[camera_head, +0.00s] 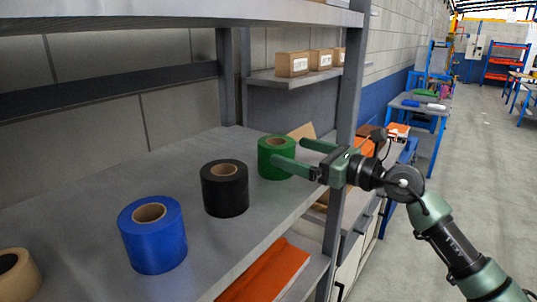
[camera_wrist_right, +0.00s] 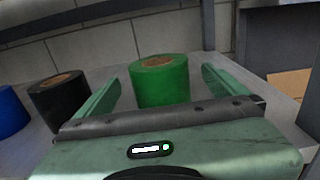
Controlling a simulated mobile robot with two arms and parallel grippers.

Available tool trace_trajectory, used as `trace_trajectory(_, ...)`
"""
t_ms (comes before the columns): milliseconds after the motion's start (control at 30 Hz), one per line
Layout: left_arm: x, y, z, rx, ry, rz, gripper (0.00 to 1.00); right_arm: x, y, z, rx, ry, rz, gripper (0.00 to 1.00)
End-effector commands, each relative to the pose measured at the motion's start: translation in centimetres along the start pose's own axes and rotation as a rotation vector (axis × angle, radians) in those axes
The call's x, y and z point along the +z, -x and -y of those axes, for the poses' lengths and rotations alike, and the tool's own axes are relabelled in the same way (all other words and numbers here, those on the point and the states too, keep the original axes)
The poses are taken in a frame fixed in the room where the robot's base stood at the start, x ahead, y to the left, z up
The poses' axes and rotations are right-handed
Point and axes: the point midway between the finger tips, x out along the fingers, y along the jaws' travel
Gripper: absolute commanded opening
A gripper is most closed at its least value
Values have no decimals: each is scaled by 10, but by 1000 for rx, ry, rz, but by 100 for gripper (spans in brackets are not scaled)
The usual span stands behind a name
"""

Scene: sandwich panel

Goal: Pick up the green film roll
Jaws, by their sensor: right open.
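The green film roll (camera_head: 272,160) stands upright on the grey shelf, the farthest of the rolls in the head view. My right gripper (camera_head: 287,155) is open and level with it, reaching in from the right. One finger overlaps the lower right of the roll in the picture, and the other is behind to its right. In the right wrist view the green roll (camera_wrist_right: 160,82) stands between the two open fingers (camera_wrist_right: 160,85), toward their tips. I cannot tell whether either finger touches it. My left gripper is not in view.
A black roll (camera_head: 225,188), a blue roll (camera_head: 153,235) and a tan roll (camera_head: 18,275) stand on the same shelf (camera_head: 95,190), nearer to me. A grey shelf post (camera_head: 345,110) rises close to my right gripper. An upper shelf (camera_head: 180,12) hangs above.

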Motion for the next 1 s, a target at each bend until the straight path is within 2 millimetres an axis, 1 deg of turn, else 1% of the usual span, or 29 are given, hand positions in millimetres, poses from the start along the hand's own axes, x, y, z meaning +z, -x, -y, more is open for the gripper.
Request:
trace_trajectory(33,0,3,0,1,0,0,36,2,-6,-1,1,-2,1,100)
trace_trajectory(167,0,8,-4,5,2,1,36,3,-22,-1,1,-1,0,100)
trace_trajectory(300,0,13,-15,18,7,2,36,6,-44,-3,2,-2,1,100)
trace_trajectory(400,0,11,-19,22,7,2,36,4,-56,-2,1,-2,1,100)
trace_trajectory(533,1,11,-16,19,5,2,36,3,-64,-2,0,-1,0,100)
trace_trajectory(733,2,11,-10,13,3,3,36,3,-64,-2,0,-1,0,100)
trace_trajectory(767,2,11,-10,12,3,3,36,3,-64,-2,0,-1,0,92)
trace_trajectory(800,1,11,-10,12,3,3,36,3,-64,-2,0,-1,0,81)
trace_trajectory(867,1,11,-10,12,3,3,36,3,-64,-2,0,-1,0,64)
trace_trajectory(900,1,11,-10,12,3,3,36,3,-64,-2,0,-1,0,53)
trace_trajectory(1000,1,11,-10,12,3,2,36,4,-64,-2,-1,-1,2,28)
